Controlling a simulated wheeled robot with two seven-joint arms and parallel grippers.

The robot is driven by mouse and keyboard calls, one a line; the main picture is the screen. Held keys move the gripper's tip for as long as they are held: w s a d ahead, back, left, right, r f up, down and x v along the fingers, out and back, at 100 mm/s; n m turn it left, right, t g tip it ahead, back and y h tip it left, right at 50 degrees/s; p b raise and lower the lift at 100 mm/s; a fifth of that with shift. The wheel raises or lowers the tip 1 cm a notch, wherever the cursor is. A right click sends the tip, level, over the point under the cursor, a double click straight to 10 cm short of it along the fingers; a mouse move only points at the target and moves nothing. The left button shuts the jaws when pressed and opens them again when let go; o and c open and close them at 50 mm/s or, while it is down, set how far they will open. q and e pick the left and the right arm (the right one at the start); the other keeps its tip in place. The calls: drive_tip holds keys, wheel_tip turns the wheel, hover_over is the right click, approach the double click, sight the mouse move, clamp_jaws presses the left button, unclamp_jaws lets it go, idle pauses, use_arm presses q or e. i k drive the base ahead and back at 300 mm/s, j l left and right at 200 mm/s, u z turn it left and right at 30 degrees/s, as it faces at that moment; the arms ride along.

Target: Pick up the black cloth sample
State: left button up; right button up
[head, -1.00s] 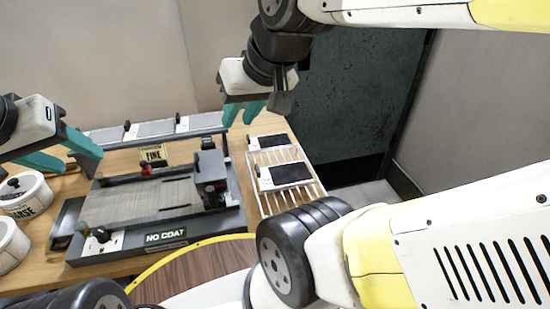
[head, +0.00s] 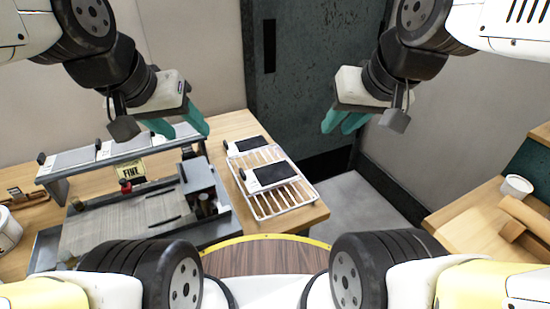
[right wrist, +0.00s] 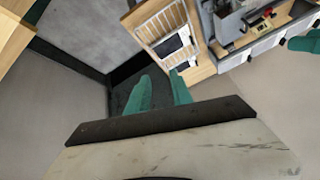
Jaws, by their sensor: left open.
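Two black samples on white holders lie on a white wire rack (head: 287,214): a nearer one (head: 272,175) and a farther one (head: 251,143). They also show, small, in the right wrist view, with the rack (right wrist: 152,18). I cannot tell whether either is cloth. My left gripper (head: 187,134) is open and empty, above the bench to the left of the rack. My right gripper (head: 338,128) is open and empty, raised to the right of the rack, off the bench edge. Its fingers (right wrist: 158,92) show apart in the right wrist view.
A grey coating device (head: 120,226) and a raised shelf with pale panels (head: 122,146) fill the bench left of the rack. A FINE label (head: 130,170) stands there. Another wooden table (head: 470,222) with a white cup (head: 516,186) is at right. Open floor lies between.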

sight(262, 178)
drive_tip(key=l+u, duration=0.75)
drive_tip(key=i+l, duration=0.05)
drive_tip(key=l, duration=0.05)
